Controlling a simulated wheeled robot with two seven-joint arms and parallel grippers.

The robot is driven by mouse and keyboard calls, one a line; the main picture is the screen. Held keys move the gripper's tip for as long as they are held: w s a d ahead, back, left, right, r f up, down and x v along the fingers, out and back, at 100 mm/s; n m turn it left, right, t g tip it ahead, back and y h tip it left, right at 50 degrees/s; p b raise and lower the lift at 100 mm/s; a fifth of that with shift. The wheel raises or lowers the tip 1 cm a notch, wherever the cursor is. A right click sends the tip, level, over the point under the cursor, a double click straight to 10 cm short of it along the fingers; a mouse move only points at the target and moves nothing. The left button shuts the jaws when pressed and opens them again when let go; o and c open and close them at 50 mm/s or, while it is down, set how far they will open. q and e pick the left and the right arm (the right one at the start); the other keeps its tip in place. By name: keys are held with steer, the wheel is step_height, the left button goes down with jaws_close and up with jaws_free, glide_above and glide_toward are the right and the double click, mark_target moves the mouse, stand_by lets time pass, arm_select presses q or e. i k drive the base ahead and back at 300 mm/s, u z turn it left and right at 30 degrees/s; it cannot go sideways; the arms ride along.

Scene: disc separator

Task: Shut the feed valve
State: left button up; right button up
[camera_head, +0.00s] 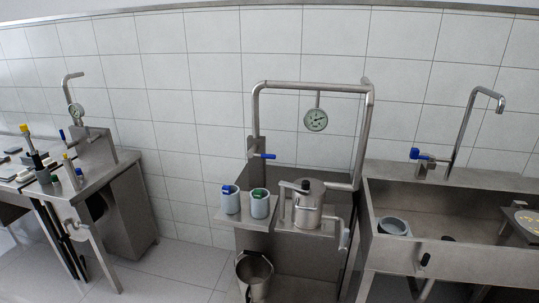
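A bent steel pipe (310,87) with a round gauge (316,120) rises behind the metal separator pot (308,205) in the middle. A blue lever valve (264,155) sits low on the pipe's left upright; it looks to be the feed valve. Its lever points right, roughly level, across the upright pipe. The pot has a dark-tipped handle on top. I cannot tell whether liquid flows. Neither of my grippers shows in the head view.
Two grey cups (231,203) with blue and green contents stand on a shelf left of the pot, above a metal bucket (254,275). A sink (450,256) with a blue-lever tap (418,154) is at right. A metal bench (92,176) stands left. Clear floor lies between bench and separator.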

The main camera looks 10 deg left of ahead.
mark_target(250, 154)
steer(key=z, duration=0.75)
steer(key=k, duration=0.15)
steer(key=u, duration=1.9)
steer(key=i, duration=2.3)
steer(key=z, duration=0.7)
